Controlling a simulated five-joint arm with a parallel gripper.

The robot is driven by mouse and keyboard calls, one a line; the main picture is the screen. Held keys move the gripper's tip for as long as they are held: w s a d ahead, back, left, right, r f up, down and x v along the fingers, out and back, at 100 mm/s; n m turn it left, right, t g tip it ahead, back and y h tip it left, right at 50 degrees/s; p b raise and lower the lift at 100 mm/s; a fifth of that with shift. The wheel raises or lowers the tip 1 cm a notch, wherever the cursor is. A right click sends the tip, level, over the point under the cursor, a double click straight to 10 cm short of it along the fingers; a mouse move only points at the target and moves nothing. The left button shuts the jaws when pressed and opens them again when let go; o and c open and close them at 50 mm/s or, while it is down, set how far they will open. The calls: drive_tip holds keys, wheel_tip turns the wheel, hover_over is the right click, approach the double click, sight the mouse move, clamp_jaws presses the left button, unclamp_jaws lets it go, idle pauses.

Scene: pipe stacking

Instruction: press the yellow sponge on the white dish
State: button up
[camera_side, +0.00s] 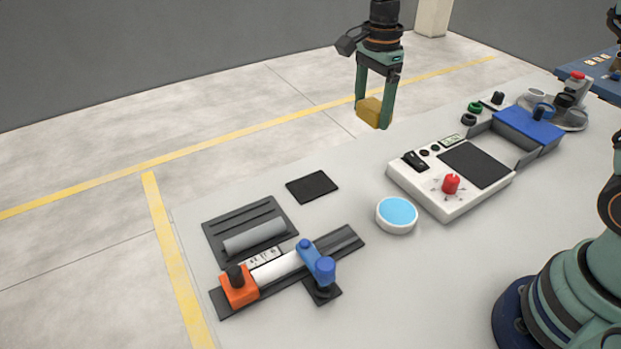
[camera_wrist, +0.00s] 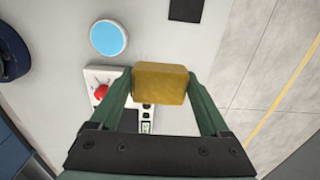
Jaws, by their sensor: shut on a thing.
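The yellow sponge (camera_side: 369,111) is a small block held between the green fingers of my gripper (camera_side: 374,112). It also shows in the wrist view (camera_wrist: 160,83), between both fingertips of my gripper (camera_wrist: 160,90). My gripper is shut on it and holds it up in the air, near the far edge of the table in the side view. The round white dish (camera_side: 397,215) has a light blue inside and sits on the table, lower in the side view than the sponge and apart from it. The dish is also in the wrist view (camera_wrist: 109,39), up and left of the sponge.
A white box with a red knob (camera_side: 451,184) stands right of the dish. A flat black pad (camera_side: 312,187) lies to its left. A dark rack with a grey pipe (camera_side: 255,236) and an orange and blue clamp fixture (camera_side: 240,286) are at lower left. A blue-lidded box (camera_side: 530,126) is at right.

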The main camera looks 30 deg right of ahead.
hover_over(395, 212)
wheel_tip(395, 212, down, 8)
drive_tip(key=shift+f, duration=2.8)
drive_tip(key=shift+f, duration=0.55)
drive_tip(key=shift+r, duration=0.1)
wheel_tip(395, 212, up, 7)
idle(0.8)
idle(0.4)
